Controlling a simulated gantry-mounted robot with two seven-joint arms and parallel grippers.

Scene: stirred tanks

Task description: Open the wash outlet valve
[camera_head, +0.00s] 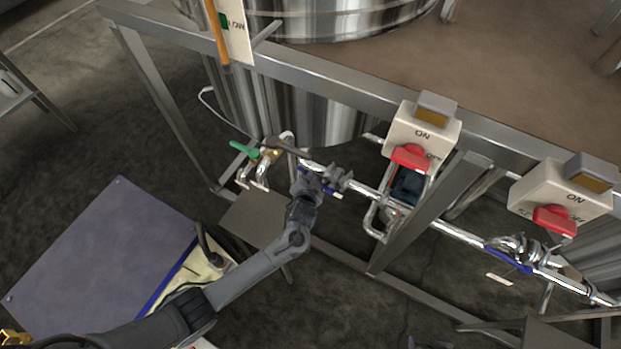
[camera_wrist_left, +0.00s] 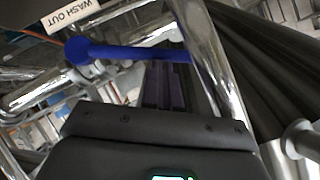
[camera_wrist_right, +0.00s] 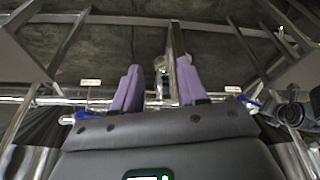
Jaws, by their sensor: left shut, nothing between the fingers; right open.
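The wash outlet valve has a blue lever handle (camera_wrist_left: 130,53), seen close in the left wrist view beside a white label reading WASH OUT (camera_wrist_left: 72,14). The handle lies across the view, its far end near a shiny steel pipe (camera_wrist_left: 218,70). My left gripper (camera_wrist_left: 165,85) is shut and empty, its fingertips right beside the handle; I cannot tell whether they touch. In the head view my left gripper (camera_head: 325,182) is at the pipe line, partly covering the valve. My right gripper (camera_wrist_right: 158,85) is open and empty in the right wrist view, with pipework beyond it.
A green-handled valve (camera_head: 245,150) is left of my left gripper. Two switch boxes with red knobs, one in the middle (camera_head: 423,130) and one at right (camera_head: 560,195), are on the steel frame. Another blue-handled valve (camera_head: 510,258) is on the pipe at right. A steel tank stands behind.

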